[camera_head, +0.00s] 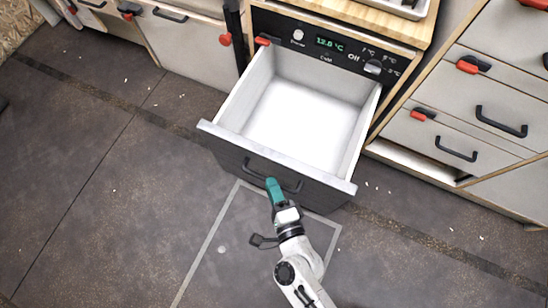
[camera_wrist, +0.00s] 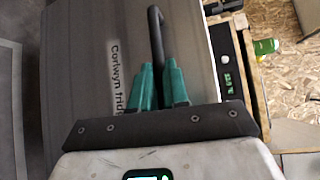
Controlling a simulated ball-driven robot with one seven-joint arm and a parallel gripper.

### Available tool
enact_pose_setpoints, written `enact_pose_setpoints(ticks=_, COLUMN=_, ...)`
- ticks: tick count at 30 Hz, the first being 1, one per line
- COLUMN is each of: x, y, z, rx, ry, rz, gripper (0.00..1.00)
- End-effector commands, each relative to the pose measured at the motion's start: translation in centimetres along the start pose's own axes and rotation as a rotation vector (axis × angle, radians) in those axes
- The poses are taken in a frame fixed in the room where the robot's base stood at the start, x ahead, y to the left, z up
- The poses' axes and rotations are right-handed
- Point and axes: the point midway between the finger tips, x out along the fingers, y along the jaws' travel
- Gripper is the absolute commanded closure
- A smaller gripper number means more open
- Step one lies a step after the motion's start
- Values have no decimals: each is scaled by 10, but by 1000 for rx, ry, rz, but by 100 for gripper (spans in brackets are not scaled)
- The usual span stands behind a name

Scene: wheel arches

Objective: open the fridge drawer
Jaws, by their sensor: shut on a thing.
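The fridge drawer (camera_head: 226,137) is pulled well out from its cabinet in the head view, and its white inside is empty. A dark bar handle (camera_head: 258,172) runs across its grey front. My gripper (camera_head: 273,187) has teal fingers and is at the handle, shut on it. In the wrist view my gripper (camera_wrist: 159,85) has its two fingers on either side of the black handle (camera_wrist: 156,35). The drawer front (camera_wrist: 85,70) there carries partly hidden lettering that starts "Corlwyn frid".
A black control panel (camera_head: 345,45) with a green display reading about 12.0 °C sits above the drawer. Pale drawers with black handles (camera_head: 502,122) and red latches stand at the right, with more cabinets (camera_head: 190,45) at the left. The dark floor (camera_head: 110,190) before them is mostly clear, with small white specks.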

Motion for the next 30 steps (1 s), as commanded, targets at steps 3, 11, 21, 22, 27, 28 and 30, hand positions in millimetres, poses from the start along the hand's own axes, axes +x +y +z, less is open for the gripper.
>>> enact_pose_setpoints(ticks=3, x=0, y=1, z=-1, rx=0, ry=1, rz=3, gripper=84)
enact_pose_setpoints(ticks=11, x=0, y=1, z=-1, rx=0, ry=1, rz=1, gripper=60)
enact_pose_setpoints(ticks=21, x=-7, y=1, z=0, rx=0, ry=-1, rz=2, gripper=60)
enact_pose_setpoints(ticks=22, x=-11, y=1, z=0, rx=-1, ry=-1, rz=3, gripper=60)
enact_pose_setpoints(ticks=27, x=-41, y=1, z=1, rx=-1, ry=-3, rz=5, gripper=60)
enact_pose_setpoints(ticks=28, x=-47, y=1, z=1, rx=-1, ry=-3, rz=5, gripper=60)
enact_pose_setpoints(ticks=30, x=-61, y=1, z=0, rx=-1, ry=-3, rz=5, gripper=60)
